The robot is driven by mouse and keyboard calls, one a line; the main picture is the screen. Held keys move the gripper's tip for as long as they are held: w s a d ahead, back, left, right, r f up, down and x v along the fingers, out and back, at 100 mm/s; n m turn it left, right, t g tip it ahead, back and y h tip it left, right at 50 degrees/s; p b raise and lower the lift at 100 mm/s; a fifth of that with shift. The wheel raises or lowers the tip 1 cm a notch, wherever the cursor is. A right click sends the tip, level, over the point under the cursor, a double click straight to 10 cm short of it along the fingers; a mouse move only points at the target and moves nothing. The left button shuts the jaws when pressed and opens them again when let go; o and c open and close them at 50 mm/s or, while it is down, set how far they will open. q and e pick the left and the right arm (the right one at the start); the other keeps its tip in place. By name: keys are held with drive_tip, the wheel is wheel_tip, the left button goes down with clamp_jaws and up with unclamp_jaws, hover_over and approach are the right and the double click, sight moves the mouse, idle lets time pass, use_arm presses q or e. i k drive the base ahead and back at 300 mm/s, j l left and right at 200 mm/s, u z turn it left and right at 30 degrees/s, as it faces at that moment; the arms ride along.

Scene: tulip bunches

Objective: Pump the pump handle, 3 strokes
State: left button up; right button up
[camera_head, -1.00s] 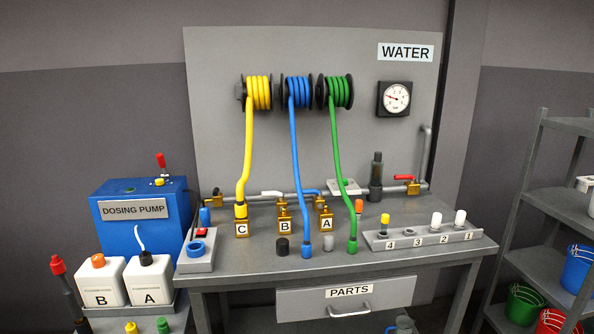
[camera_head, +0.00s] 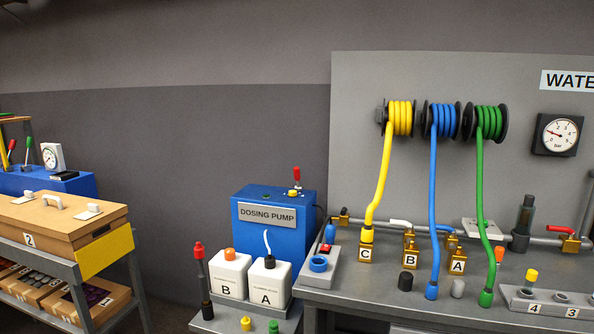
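The blue dosing pump (camera_head: 274,226) stands left of the water bench, with its grey name plate facing me. An upright lever with a red grip (camera_head: 297,174) rises from the right side of its top, beside a yellow knob (camera_head: 293,192). Another upright dark rod with a red top (camera_head: 199,268) stands in front, left of the white containers. Which of the two is the pump handle I cannot tell for certain. Neither of my grippers is in view, and nothing is touching the pump or either lever.
White containers B (camera_head: 230,275) and A (camera_head: 267,284) stand before the pump. The grey bench (camera_head: 390,292) with hanging yellow, blue and green hoses is at right. A shelf rack with a wooden box (camera_head: 60,222) is at left. Floor shows between rack and pump.

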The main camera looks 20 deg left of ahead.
sight(296, 171)
drive_tip(key=i+j+z, duration=0.1)
drive_tip(key=i+j, duration=0.35)
drive_tip(key=i+j+z, duration=0.1)
drive_tip(key=i+j, duration=0.35)
drive_tip(key=j, duration=0.15)
